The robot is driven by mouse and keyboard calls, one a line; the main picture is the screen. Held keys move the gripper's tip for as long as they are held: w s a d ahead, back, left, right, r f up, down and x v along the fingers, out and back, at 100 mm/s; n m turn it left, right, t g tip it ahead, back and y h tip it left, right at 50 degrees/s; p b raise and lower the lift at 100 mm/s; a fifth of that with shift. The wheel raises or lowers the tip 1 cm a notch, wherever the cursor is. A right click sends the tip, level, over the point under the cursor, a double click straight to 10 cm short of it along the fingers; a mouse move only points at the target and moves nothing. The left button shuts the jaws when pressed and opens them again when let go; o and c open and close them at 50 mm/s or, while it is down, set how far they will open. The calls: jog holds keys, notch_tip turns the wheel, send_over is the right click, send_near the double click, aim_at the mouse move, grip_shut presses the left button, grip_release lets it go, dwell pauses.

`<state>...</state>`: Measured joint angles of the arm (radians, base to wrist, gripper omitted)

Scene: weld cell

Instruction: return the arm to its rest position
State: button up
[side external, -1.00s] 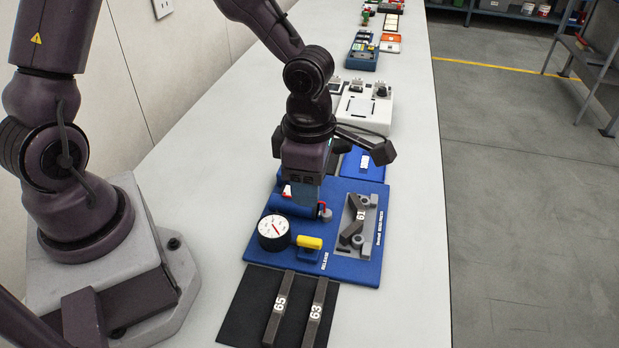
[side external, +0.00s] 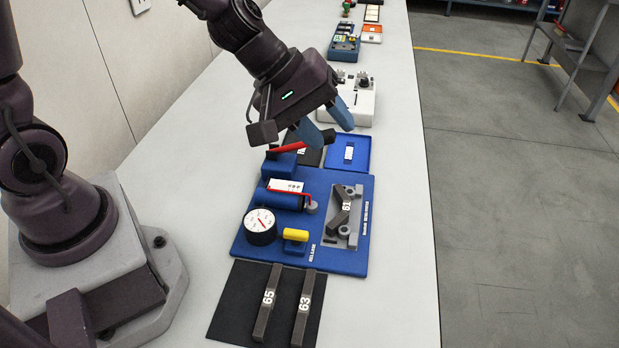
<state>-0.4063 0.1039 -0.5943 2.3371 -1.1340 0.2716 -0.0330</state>
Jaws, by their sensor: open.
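My gripper (side external: 338,130) is open and empty, with its two blue fingers apart. It hangs in the air above the far end of the blue bench press fixture (side external: 345,262), close to a red-handled lever (side external: 300,147) in the picture. I cannot tell whether a finger touches the lever. The fixture also carries a round white gauge (side external: 261,222), a yellow release handle (side external: 296,235) and a grey bed holding a dark part marked 61 (side external: 345,206).
Two dark bars marked 65 (side external: 267,305) and 63 (side external: 303,310) lie on a black mat (side external: 225,315) in front. A blue tray (side external: 362,150) and a white device (side external: 362,105) stand behind the fixture. The bench's right strip (side external: 400,230) is clear.

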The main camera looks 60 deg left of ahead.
jog(key=s+a+r+m+y, duration=0.2)
jog(key=s+a+r+m, duration=0.3)
jog(key=s, duration=0.2)
jog(key=s+a+r+m+y, duration=0.2)
jog(key=s+a+r+m, duration=0.3)
jog(key=s, duration=0.3)
jog(key=shift+s+a+r+y, duration=0.2)
jog(key=shift+a+r+y, duration=0.15)
jog(key=shift+a, duration=0.2)
dwell(0.5)
